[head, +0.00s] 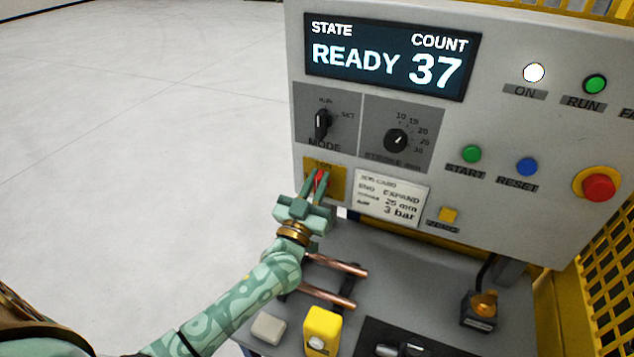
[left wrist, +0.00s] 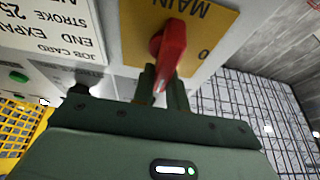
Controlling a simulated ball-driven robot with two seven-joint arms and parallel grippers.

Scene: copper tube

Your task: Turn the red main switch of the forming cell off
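The red main switch (head: 319,178) sits on a yellow plate (head: 338,183) at the lower left of the grey control panel. In the left wrist view its red handle (left wrist: 170,46) stands out from the plate (left wrist: 205,27), with upside-down "MAIN" lettering and a "0" beside it. My left gripper (head: 319,182) is at the switch, with one finger on each side of the handle. In the left wrist view the fingers (left wrist: 162,88) are close together with the handle's end between them, and look shut on it. The right gripper is not in view.
The display (head: 390,57) reads READY, COUNT 37, and the ON lamp (head: 533,72) is lit white. Mode (head: 321,124) and stroke (head: 396,140) knobs sit above the switch, a job card (head: 392,196) to its right. Copper tubes (head: 335,265) lie below on the bench.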

